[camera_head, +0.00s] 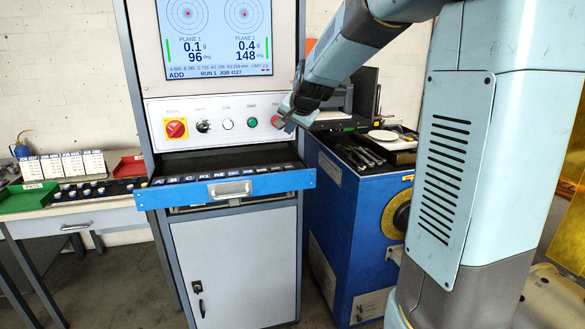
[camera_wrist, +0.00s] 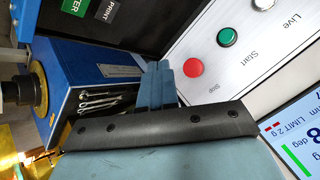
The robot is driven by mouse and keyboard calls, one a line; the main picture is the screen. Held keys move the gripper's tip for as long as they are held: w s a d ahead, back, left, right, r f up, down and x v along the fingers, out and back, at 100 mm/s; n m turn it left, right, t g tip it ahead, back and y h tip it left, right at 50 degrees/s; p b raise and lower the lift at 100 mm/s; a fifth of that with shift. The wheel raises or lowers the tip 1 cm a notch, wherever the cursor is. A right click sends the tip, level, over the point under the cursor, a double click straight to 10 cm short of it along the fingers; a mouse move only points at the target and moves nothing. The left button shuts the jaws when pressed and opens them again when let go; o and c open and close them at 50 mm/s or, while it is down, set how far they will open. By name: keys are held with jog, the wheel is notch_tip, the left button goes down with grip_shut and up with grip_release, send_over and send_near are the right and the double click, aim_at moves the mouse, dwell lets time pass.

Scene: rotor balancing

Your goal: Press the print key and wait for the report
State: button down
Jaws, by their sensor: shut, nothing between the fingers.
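A black key marked PRINT (camera_wrist: 109,14) shows at the top of the wrist view, cut by the frame edge, beside a green key (camera_wrist: 73,5). My gripper (camera_head: 289,117) is shut and empty in front of the cabinet's button panel (camera_head: 215,122), at its right end. In the wrist view its fingertips (camera_wrist: 158,65) are together, left of the red Stop button (camera_wrist: 193,67); I cannot tell whether they touch anything. The screen (camera_head: 215,38) reads 0.1 g at 96 and 0.4 g at 148. I see no printed report.
A blue machine (camera_head: 352,223) with tools on top stands to the right. A bench (camera_head: 90,217) with green (camera_head: 30,196) and red trays (camera_head: 130,167) is at the left.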

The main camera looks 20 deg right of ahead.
aim_at(291, 168)
jog(key=shift+f, duration=0.15)
jog(key=shift+f, duration=4.25)
jog(key=shift+s+f, duration=0.1)
jog(key=shift+f, duration=0.7)
jog(key=shift+r, duration=3.4)
